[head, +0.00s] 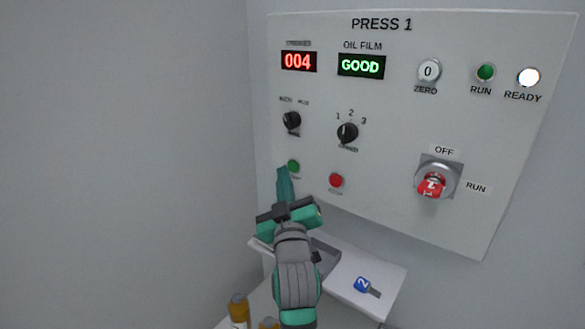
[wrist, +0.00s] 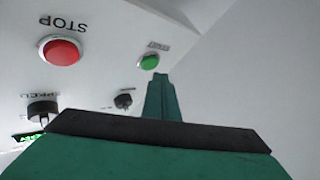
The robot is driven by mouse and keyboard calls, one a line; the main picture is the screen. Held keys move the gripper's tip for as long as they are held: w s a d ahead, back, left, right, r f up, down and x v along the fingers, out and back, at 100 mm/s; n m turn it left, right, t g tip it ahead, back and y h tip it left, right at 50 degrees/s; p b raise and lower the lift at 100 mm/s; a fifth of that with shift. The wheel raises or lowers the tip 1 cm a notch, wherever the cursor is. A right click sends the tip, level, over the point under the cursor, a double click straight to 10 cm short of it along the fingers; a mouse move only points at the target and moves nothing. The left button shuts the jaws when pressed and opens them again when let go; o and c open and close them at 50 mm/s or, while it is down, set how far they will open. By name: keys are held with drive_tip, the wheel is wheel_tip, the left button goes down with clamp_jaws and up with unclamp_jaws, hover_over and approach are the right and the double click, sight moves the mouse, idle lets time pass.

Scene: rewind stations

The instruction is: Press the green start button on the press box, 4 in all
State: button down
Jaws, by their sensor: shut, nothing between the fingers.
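The press box (head: 400,165), labelled PRESS 1, is on the wall. Its green start button (head: 293,166) is at the lower left of the panel; it also shows in the wrist view (wrist: 149,62). My gripper (head: 284,170) is shut and empty, its tip just below the green button in the head view. In the wrist view the fingertips (wrist: 160,78) look close to the button; I cannot tell whether they touch it. The red stop button (head: 336,180) is to the right. The red counter (head: 298,61) reads 004.
The oil film display (head: 361,66) reads GOOD. The READY lamp (head: 528,77) is lit white. A red-handled switch (head: 432,185) is at the lower right of the panel. Below are a light tray (head: 385,300) with a blue tag (head: 362,284) and amber bottles (head: 238,308).

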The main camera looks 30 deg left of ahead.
drive_tip(key=shift+s+a, duration=0.2)
drive_tip(key=shift+s, duration=2.3)
